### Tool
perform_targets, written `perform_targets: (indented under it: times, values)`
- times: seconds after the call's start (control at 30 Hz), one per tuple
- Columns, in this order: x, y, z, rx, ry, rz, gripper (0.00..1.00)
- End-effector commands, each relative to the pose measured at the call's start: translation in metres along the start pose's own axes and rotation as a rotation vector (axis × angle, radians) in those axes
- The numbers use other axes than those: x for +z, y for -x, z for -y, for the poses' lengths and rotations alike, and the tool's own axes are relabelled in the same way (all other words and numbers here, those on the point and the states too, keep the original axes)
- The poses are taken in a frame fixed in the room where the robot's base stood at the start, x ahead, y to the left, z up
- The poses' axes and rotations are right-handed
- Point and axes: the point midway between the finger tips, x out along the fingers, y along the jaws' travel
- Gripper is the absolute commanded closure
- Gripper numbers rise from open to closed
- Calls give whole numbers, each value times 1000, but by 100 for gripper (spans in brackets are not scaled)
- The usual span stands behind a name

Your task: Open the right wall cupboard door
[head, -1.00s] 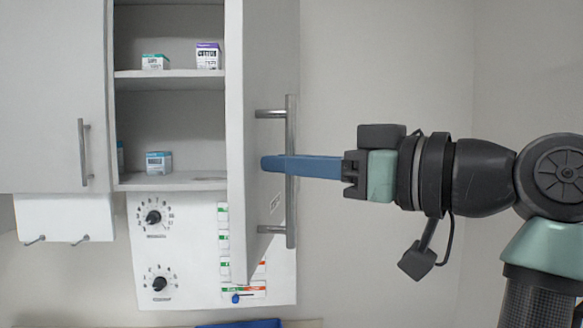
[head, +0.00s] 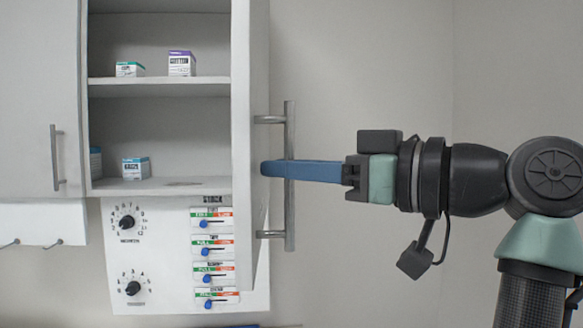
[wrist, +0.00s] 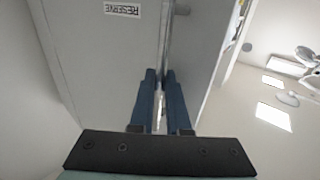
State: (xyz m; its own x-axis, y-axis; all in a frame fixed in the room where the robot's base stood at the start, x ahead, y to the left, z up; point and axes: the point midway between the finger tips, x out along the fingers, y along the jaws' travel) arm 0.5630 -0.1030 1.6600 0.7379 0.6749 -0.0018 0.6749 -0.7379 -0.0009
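The right wall cupboard door (head: 241,130) stands swung far out, seen nearly edge-on, with the shelves to its left exposed. Its vertical metal bar handle (head: 289,215) sticks out to the right from the outer face. My gripper (head: 268,168) comes from the right with its blue fingers across the bar at mid-height, tips close to the door face. In the wrist view the fingers (wrist: 161,78) are close together with a narrow gap, the bar between them largely hidden. The door's outer face (wrist: 100,55) with a RESERVE label fills the left there.
The open cupboard (head: 160,88) holds several small boxes on its shelves. A closed left door (head: 35,100) adjoins it. Below are a dial and slider panel (head: 165,275) and a hook rail (head: 35,222). The wall right of the door is bare behind my arm.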

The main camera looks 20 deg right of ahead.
Motion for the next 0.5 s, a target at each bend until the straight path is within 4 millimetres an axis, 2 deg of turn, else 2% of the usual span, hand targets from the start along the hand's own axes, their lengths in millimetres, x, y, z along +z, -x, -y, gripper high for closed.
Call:
perform_targets:
  times: [0.03,0.17,0.5]
  values:
    - [-2,0,0,2,3,-5,78]
    - [-2,0,0,2,2,-4,56]
    - [0,4,0,2,2,-4,56]
